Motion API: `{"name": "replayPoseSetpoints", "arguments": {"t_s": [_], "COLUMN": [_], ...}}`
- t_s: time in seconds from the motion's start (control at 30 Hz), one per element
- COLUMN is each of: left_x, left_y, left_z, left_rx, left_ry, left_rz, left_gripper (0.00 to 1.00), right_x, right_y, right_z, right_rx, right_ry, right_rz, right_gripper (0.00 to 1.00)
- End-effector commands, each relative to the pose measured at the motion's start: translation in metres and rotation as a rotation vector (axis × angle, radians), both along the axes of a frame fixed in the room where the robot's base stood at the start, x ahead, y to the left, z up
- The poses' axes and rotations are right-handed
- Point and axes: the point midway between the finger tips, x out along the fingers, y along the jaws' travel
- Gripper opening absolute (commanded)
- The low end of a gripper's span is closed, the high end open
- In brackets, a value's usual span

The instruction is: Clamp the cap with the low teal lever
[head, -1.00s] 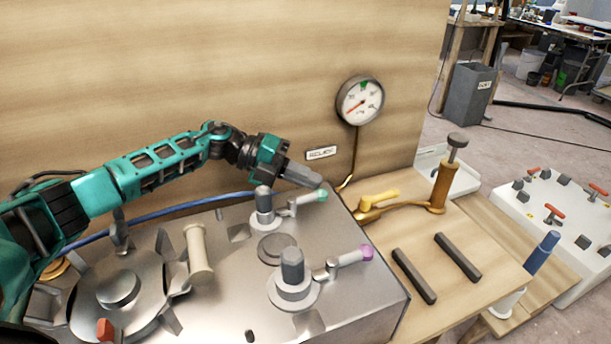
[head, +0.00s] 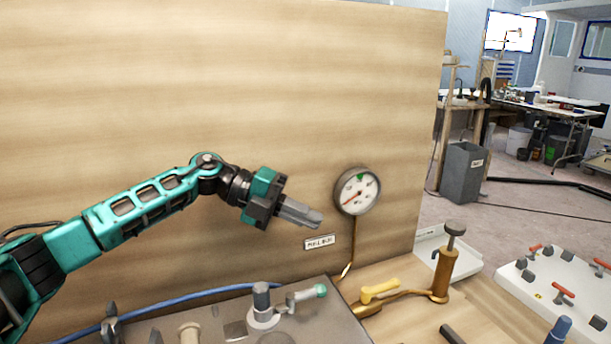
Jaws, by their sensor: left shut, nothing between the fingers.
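The low teal lever (head: 308,293) is a short grey handle with a teal knob. It sits beside a grey capped post (head: 262,303) on the metal box top near the bottom of the head view. My left gripper (head: 314,219) is shut and empty. It is raised above the lever, in front of the wooden panel, pointing right toward the gauge, and apart from the lever. I cannot tell which part is the cap to be clamped. The purple-knobbed lever is out of frame. My right gripper is not in view.
A round gauge (head: 356,190) on the wooden panel (head: 200,90) is just right of my left gripper. A brass pump (head: 444,265) and a yellow-handled valve (head: 380,290) stand to the right. A blue hose (head: 180,303) runs along the box's back.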

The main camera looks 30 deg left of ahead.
Motion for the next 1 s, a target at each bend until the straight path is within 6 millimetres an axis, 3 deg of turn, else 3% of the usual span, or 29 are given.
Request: {"name": "replayPoseSetpoints", "arguments": {"t_s": [0.1,0.33,0.5,1.0], "left_x": [0.000,0.000,0.000,0.000], "left_y": [0.000,0.000,0.000,0.000], "left_z": [0.031,0.066,0.074,0.074], "left_rx": [0.002,0.001,0.001,0.001], "left_ry": [-0.005,-0.003,-0.001,0.000], "left_rz": [0.001,0.001,0.000,0.000], "left_gripper": [0.00,0.00,0.00,0.00], "right_x": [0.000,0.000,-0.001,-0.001], "right_y": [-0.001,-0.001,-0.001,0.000], "right_z": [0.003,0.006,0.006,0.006], "right_rx": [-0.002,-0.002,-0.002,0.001], "right_ry": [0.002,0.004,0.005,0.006], "right_rz": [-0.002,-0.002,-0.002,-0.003], "right_gripper": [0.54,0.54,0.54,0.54]}}
